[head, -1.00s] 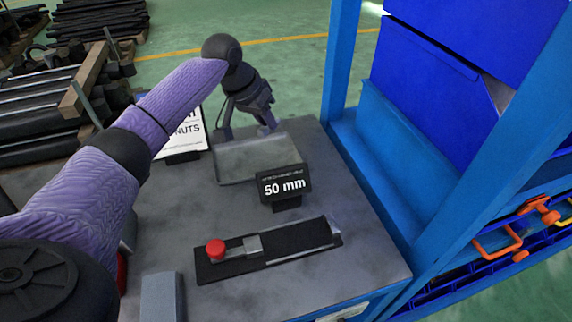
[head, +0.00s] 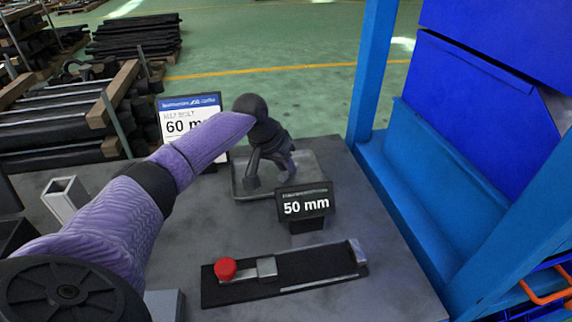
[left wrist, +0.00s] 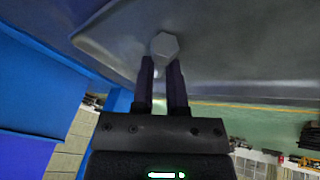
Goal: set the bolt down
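My left gripper (head: 268,180) is low over the shallow grey metal tray (head: 306,162) in the head view, pointing down into it. In the left wrist view its two dark fingers (left wrist: 162,75) are close together on the bolt (left wrist: 165,45), whose pale hexagonal head shows at the fingertips. The bolt's shank is mostly hidden between the fingers. The tray surface also fills the top of that view (left wrist: 240,40); whether the bolt touches it I cannot tell. In the head view the bolt is hidden by the gripper. My right gripper is not in view.
A black display reading 50 mm (head: 304,203) stands just in front of the tray. A measuring slide with a red knob (head: 225,269) lies nearer. A sign reading 60 (head: 180,121) stands behind my arm. A blue frame (head: 420,205) borders the bench on the right.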

